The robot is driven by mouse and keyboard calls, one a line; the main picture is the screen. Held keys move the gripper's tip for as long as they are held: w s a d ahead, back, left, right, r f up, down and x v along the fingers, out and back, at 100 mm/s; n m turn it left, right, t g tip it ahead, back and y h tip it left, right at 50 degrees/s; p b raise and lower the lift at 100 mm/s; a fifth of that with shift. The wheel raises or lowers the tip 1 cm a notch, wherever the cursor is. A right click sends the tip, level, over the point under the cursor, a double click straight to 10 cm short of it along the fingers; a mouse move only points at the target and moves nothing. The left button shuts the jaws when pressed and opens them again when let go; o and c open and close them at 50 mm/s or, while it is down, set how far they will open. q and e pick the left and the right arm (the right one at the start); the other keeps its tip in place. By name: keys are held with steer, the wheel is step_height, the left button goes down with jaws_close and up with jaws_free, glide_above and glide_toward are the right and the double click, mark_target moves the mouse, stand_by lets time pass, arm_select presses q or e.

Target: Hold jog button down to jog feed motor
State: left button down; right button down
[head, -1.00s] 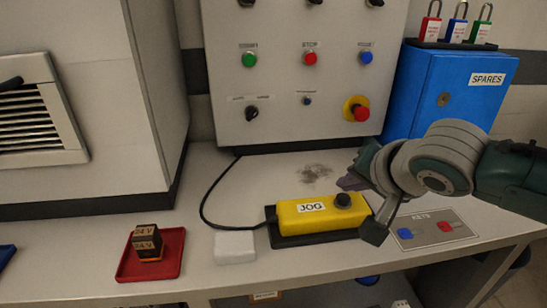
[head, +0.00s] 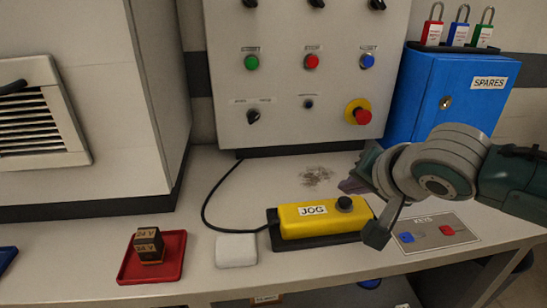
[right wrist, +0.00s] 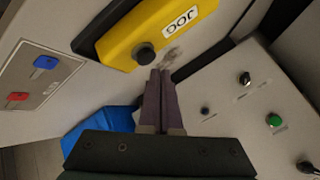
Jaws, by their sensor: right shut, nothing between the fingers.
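The yellow jog box (head: 300,222), labelled JOG, lies on a black base on the bench. Its black jog button (head: 344,203) is at the right end of its top and shows no finger on it. My right gripper (head: 346,185) is shut and empty, just behind the button in the head view. In the right wrist view its closed fingertips (right wrist: 160,71) end close beside the button (right wrist: 145,53); I see no clear contact. The jog box (right wrist: 165,25) fills the top there. My left gripper is not in view.
A control panel (head: 285,85) with several buttons stands behind. A blue SPARES cabinet (head: 420,95) with padlocks on top is at right. A KEYS plate (head: 460,237) lies right of the jog box. A white block (head: 236,250) and red tray (head: 128,272) are at left.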

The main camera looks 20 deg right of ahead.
stand_by(0.4)
steer(key=shift+f, duration=0.1)
stand_by(0.3)
steer(key=shift+f, duration=0.35)
steer(key=shift+f+b, duration=0.4)
steer(key=shift+f, duration=0.05)
stand_by(0.6)
stand_by(0.8)
stand_by(0.9)
